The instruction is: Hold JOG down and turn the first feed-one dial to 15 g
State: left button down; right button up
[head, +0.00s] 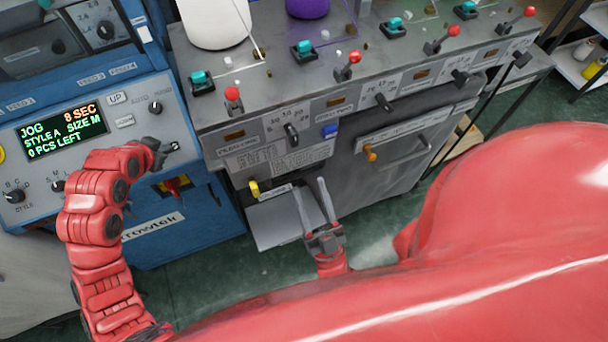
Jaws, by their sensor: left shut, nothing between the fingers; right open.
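The display (61,133) on the blue machine reads JOG, 8 SEC, STYLE A, SIZE M, 0 PCS LEFT. My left gripper (174,147) is shut at the right edge of that panel. The JOG button is not visible; whether the fingertips press anything cannot be told. The first feed dial (291,134), a dark knob under a printed scale of numbers, is on the grey machine's front. Its exact setting is too small to read. My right gripper (310,182) is open and empty, fingers pointing up, below and right of that dial and apart from it.
A second dark dial (384,102) and a third (460,77) lie further right. A blue button (330,131), a yellow knob (254,188) and an orange handle (370,152) are near my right gripper. Red-knobbed levers line the upper edge. Green floor is open below.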

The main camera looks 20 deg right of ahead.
jog(key=shift+f, duration=0.1)
jog(key=v, duration=1.2)
dwell(0.4)
pick_arm(q)
jog(key=shift+s+r+p, duration=0.5)
jog(key=shift+r+p, duration=0.3)
jog(key=shift+p, duration=0.05)
jog(key=s+r+p, duration=0.2)
jog(key=r, duration=0.1)
jog(key=shift+s+p, duration=0.35)
pick_arm(e)
notch_tip(320, 180, up, 5)
jog(key=shift+f, duration=0.2)
